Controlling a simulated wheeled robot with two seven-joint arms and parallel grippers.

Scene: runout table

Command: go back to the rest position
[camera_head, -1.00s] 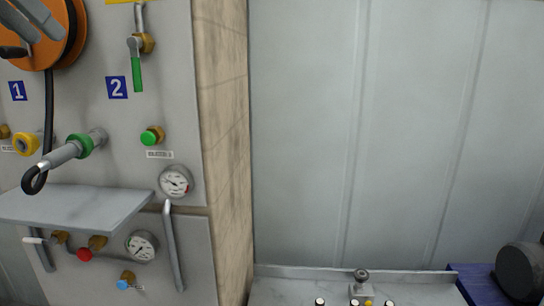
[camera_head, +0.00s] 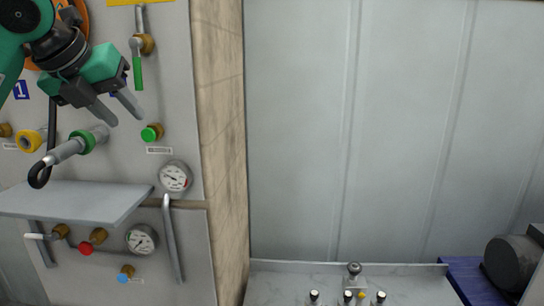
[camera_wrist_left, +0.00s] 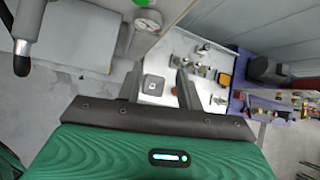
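My left gripper (camera_head: 127,117) is in front of the grey panel (camera_head: 180,90) at the upper left of the head view. Its two grey fingers are apart with nothing between them, pointing down and right. In the left wrist view the fingers (camera_wrist_left: 158,88) also stand apart and empty. The hose coupling (camera_head: 68,150) sits at the green-ringed port, just below and left of the fingertips, apart from them. My right gripper is in neither view.
A grey shelf (camera_head: 75,201) juts from the panel below the coupling. Gauges (camera_head: 174,176), a green button (camera_head: 151,133) and a green-handled valve (camera_head: 138,70) are close by. A table (camera_head: 400,285) stands at lower right. The wall (camera_head: 390,120) side is open.

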